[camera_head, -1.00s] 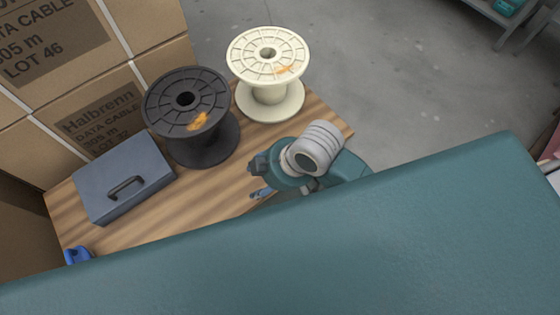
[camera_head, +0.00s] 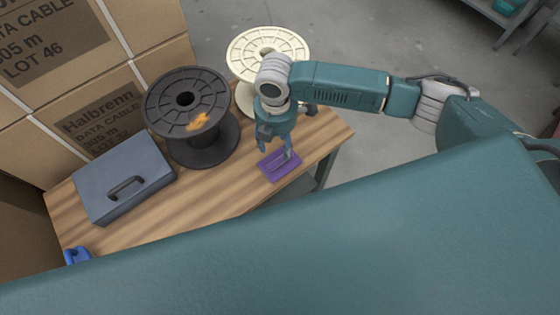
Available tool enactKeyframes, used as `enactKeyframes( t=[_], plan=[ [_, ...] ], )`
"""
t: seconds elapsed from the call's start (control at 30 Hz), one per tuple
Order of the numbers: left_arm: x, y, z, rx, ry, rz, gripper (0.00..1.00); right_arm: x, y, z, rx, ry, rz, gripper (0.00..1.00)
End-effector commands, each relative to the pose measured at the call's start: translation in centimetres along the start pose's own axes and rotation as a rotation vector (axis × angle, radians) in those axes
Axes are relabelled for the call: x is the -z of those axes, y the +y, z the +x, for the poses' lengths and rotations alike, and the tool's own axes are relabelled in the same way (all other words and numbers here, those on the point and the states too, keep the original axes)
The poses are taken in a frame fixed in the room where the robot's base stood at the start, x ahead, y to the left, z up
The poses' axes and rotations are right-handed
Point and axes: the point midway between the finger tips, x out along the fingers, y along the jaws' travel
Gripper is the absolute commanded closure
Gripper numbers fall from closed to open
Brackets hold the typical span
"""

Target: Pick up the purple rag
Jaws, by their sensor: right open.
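The purple rag (camera_head: 284,174) lies flat on the wooden table near its front edge, right of the black spool. My right gripper (camera_head: 276,154) is over the rag, pointing down, with its fingers apart. The fingertips overlap the rag in this view; I cannot tell whether they touch it. Part of the rag is hidden behind the fingers. My left gripper is not in view.
A black spool (camera_head: 190,137) and a cream spool (camera_head: 250,52) stand on the table (camera_head: 215,194). A grey toolbox (camera_head: 120,172) lies at the left, with a blue object (camera_head: 77,256) at the front left edge. Stacked cartons (camera_head: 150,40) rise behind.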

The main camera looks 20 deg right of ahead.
Motion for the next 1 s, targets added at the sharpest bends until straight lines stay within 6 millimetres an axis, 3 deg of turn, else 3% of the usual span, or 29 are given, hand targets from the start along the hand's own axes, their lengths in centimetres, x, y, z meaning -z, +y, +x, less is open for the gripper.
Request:
enactKeyframes(
  t=[0.6, 0.87, 1.0],
  plan=[
    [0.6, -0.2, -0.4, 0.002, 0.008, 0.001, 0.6, 0.7, -0.3, 7.0, -0.001, 0.0, 0.001, 0.49],
    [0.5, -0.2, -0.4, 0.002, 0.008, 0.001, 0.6, 0.7, -0.2, 7.4, -0.003, 0.001, 0.001, 0.49],
    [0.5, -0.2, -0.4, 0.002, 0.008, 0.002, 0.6, 0.7, -0.2, 7.3, -0.003, 0.001, 0.001, 0.73]
  ],
)
